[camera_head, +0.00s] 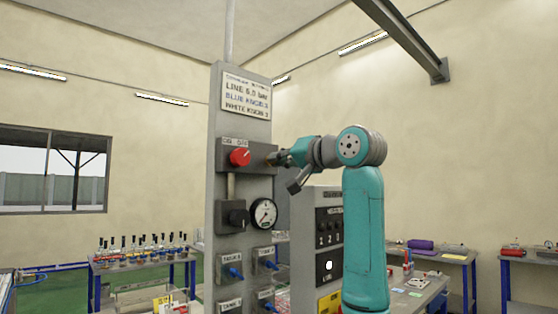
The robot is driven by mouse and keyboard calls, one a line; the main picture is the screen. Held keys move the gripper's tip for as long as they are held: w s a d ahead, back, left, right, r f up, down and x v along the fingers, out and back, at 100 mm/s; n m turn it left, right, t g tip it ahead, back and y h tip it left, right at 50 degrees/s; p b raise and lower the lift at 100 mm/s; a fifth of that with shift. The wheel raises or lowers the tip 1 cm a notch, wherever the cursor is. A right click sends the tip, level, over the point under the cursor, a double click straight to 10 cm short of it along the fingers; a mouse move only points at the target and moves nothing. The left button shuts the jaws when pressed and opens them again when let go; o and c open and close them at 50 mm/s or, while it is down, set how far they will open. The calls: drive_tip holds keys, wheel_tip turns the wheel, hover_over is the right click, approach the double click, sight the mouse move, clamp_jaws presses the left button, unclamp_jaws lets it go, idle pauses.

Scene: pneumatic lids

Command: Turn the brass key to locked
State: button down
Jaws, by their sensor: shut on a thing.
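A tall grey panel (224,120) stands in the middle of the camera_head view. A red knob (240,157) sits on its upper box, under a small label. My gripper (273,159) is at the right part of this box, just right of the red knob. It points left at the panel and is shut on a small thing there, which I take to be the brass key. The fingers cover it, and neither its shape nor which way it is turned can be made out.
Below the red knob are a black knob (238,217) and a round gauge (264,213). Several blue knobs sit lower down. A grey cabinet (305,250) stands close on the right, under my arm. A table with bottles (140,262) is at the left.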

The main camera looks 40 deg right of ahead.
drive_tip(key=shift+m, duration=0.6)
drive_tip(key=c, duration=1.3)
unclamp_jaws()
drive_tip(key=shift+w, duration=0.1)
drive_tip(key=s, duration=1.2)
drive_tip(key=shift+d, duration=0.15)
